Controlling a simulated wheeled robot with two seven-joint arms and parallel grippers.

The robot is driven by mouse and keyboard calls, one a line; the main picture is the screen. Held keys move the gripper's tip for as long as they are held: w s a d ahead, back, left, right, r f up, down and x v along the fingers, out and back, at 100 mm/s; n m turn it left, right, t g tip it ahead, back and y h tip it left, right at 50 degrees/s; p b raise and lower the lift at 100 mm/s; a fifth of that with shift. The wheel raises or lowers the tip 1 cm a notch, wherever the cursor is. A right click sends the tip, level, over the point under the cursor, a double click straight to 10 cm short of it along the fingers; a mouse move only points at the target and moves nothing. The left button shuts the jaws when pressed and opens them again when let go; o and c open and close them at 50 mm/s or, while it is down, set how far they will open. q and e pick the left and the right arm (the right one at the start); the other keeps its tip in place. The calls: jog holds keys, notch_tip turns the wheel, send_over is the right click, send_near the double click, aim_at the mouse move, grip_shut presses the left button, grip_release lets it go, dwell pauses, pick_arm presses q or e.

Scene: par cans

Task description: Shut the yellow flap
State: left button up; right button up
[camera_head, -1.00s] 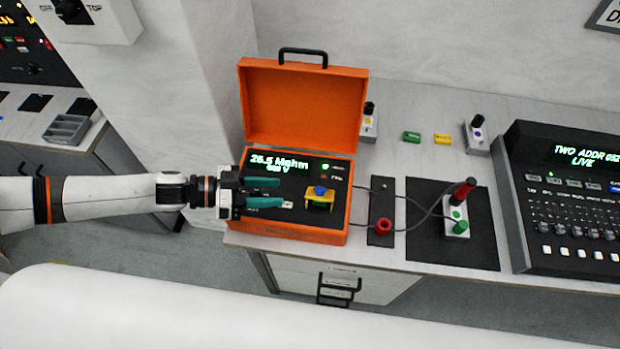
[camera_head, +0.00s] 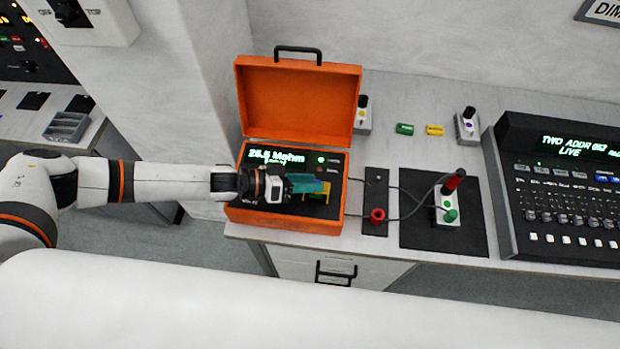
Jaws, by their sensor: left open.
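The orange instrument case (camera_head: 288,222) stands on the bench with its lid up and a lit green readout on its dark panel. The yellow flap (camera_head: 326,189) is on the right part of that panel, mostly hidden by my left gripper. Only yellow bits show past the teal fingers, so I cannot tell how far the flap is tilted. My left gripper (camera_head: 308,184) is open, with its fingers reaching right, over or beside the flap. I cannot tell if they touch it. My right gripper is not in view.
A dark plate with a red post (camera_head: 377,216) and cables stands just right of the case. Beyond it are a black mat (camera_head: 416,238) with a switch box and a control desk (camera_head: 560,215). The raised orange lid (camera_head: 297,103) stands behind the panel.

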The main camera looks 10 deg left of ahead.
pick_arm(q)
jog(key=shift+w+d+f, duration=0.15)
jog(key=shift+d, duration=0.2)
jog(key=shift+c, duration=0.3)
grip_shut()
